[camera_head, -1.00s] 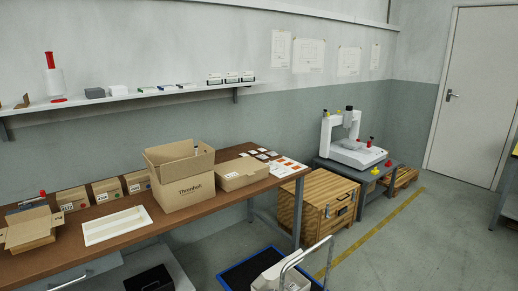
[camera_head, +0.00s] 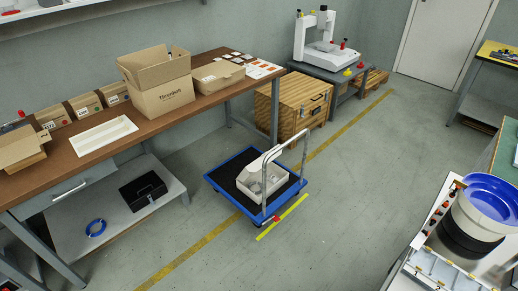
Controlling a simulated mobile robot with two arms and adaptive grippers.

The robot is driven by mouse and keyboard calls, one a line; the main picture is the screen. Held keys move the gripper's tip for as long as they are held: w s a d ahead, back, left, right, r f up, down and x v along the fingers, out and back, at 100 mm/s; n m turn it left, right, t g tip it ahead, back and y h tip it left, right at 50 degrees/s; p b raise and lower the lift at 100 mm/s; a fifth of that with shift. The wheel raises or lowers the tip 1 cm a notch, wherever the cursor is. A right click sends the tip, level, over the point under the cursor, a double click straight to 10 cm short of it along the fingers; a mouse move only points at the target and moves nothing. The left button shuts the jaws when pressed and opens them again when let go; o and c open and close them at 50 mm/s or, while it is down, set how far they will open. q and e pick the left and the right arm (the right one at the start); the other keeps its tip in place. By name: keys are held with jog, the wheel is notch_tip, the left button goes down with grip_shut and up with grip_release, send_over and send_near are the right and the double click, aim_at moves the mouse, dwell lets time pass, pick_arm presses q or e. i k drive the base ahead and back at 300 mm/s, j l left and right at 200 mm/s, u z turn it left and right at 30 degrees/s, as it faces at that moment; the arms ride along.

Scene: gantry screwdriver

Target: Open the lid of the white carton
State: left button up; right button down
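The white carton (camera_head: 250,188) sits on the blue-edged platform trolley (camera_head: 222,179) on the floor, in the middle of the head view. A whitish flap or panel (camera_head: 264,160) rises at its back side, and greyish contents seem to show inside. The trolley's metal handle passes in front of part of the carton, so I cannot tell the lid's exact position. Neither of my grippers is in view.
A brown workbench (camera_head: 152,122) at the left bears an open cardboard box (camera_head: 165,97), a white tray (camera_head: 103,135) and smaller cartons. A wooden crate (camera_head: 300,100) stands behind the trolley. A machine with a blue bowl (camera_head: 492,197) is at right. Floor right of the trolley is clear.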

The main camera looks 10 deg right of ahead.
aim_at(257, 165)
jog(key=i+j+z, duration=0.1)
jog(key=i+j, duration=0.45)
jog(key=j, duration=0.2)
jog(key=i+j+z, duration=0.15)
jog(key=i+j, duration=0.15)
jog(key=j, duration=0.1)
